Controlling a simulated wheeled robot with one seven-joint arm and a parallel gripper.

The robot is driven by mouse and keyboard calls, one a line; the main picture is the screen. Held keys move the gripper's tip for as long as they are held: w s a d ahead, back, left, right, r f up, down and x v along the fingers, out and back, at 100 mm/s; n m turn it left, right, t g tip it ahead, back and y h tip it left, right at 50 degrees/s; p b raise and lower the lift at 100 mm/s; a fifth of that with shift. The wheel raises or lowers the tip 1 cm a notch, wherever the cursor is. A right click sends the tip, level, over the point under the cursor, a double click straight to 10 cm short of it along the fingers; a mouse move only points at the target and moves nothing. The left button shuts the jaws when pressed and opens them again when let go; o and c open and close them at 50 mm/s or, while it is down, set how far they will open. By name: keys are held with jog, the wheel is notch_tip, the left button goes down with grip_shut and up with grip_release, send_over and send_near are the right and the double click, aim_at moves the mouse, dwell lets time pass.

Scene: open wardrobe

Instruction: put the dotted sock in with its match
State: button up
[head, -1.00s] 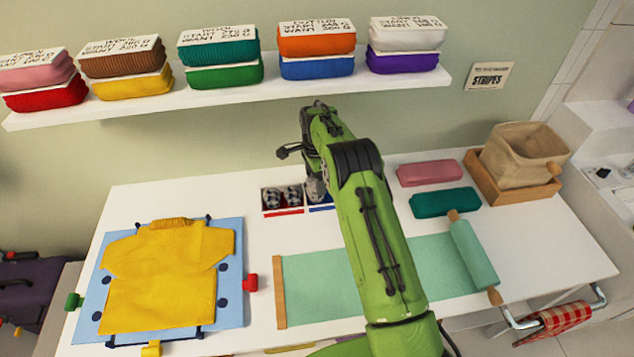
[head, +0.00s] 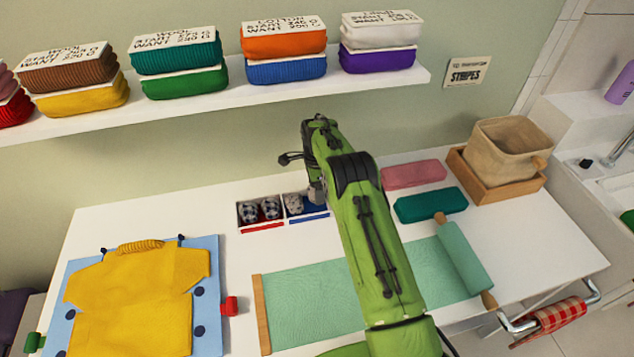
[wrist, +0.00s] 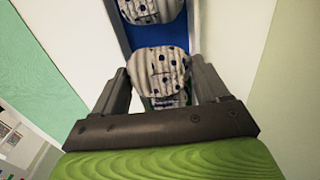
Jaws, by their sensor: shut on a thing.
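A pale grey sock with dark blue dots (wrist: 160,72) is between the fingers of my gripper (wrist: 163,80), which is shut on it. In the wrist view it is over or in a blue-floored compartment (wrist: 186,30); its exact height is unclear. A second dotted sock (wrist: 150,10) lies just beyond it. In the head view a dotted sock (head: 293,204) shows in the compartment with the blue front strip (head: 309,216). My arm hides much of this compartment and most of my gripper there.
Dark checkered socks (head: 260,209) fill the compartment beside it, with a red front strip (head: 262,227). A yellow shirt (head: 140,290) lies on a blue board at left. A green mat (head: 315,300) lies in front. Folded pink (head: 414,174) and teal (head: 430,205) items lie right.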

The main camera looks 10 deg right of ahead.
notch_tip(320, 180, down, 2)
jog(key=shift+f, duration=0.1)
jog(key=shift+f+b, duration=0.5)
jog(key=shift+b, duration=0.35)
dwell(0.3)
jog(key=o, duration=0.9)
jog(key=shift+c, duration=1.4)
jog(key=shift+o, duration=0.4)
